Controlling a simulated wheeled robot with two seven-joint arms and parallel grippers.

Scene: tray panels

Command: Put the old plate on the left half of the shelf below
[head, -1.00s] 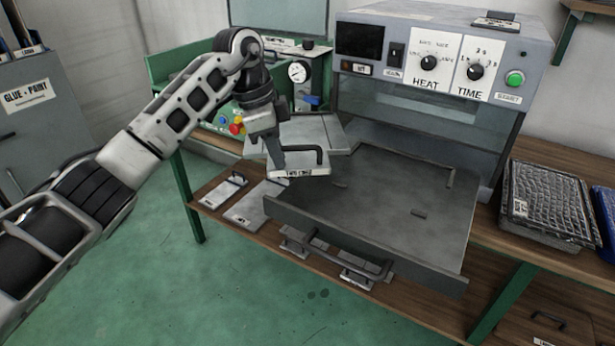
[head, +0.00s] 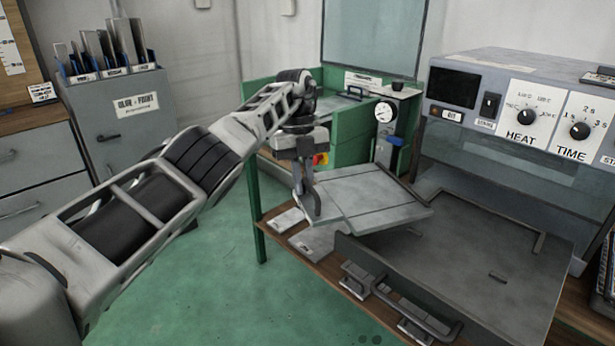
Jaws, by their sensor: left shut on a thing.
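My left gripper (head: 308,208) points down and is shut on the left edge of a flat grey plate (head: 372,203), taken to be the old plate. The plate has thin lines across its face and is held in the air, slightly tilted, above the lower wooden shelf (head: 277,205) and left of the drawer. Small plates lie on the left part of this shelf: a white one (head: 288,218) and a grey one (head: 318,238). The held plate and the open drawer hide much of the shelf. My right gripper is not in view.
A wide grey drawer (head: 470,262) stands out from under the heating machine (head: 500,105), over the shelf. The green floor between is clear.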

